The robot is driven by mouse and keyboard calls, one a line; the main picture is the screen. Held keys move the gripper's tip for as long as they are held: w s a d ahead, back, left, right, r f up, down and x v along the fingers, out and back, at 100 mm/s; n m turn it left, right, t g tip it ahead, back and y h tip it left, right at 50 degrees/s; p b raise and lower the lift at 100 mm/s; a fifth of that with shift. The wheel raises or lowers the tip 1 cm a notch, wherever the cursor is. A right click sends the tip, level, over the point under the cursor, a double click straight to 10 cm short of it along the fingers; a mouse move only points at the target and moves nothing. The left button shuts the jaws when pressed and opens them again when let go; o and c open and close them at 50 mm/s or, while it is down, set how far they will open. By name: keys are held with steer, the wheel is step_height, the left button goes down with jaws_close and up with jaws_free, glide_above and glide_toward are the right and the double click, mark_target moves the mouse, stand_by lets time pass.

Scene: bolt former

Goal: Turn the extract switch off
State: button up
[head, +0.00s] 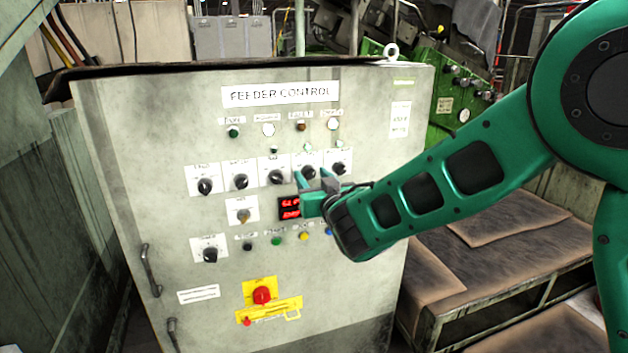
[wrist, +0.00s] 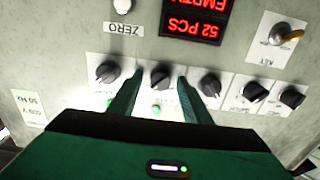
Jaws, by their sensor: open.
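A row of black rotary switches runs across the grey feeder control cabinet (head: 120,150). My gripper (head: 312,180) is open at the second switch from the right (head: 308,171) in the head view. In the wrist view, which is upside down, this black switch (wrist: 160,74) sits between the two green fingers, with a gap on each side. Its label is too small or covered to read, so I cannot tell whether it is the extract switch. The rightmost switch (head: 338,168) of the row also shows in the wrist view (wrist: 108,71).
A red display (head: 289,208) reading 52 PCS and EMPTY is partly hidden behind my gripper; a key switch (head: 243,216) is left of it. Small coloured buttons (head: 277,241) sit below. A red knob (head: 262,295) is lower down. A brown-topped bench (head: 480,250) stands at right.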

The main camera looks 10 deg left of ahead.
steer(key=c, duration=1)
steer(key=shift+c, duration=0.2)
steer(key=n, duration=0.4)
steer(key=shift+d+n, duration=0.1)
steer(key=shift+n, duration=0.2)
steer(key=n, duration=0.9)
steer(key=shift+f+n, duration=0.1)
steer(key=shift+n, duration=2)
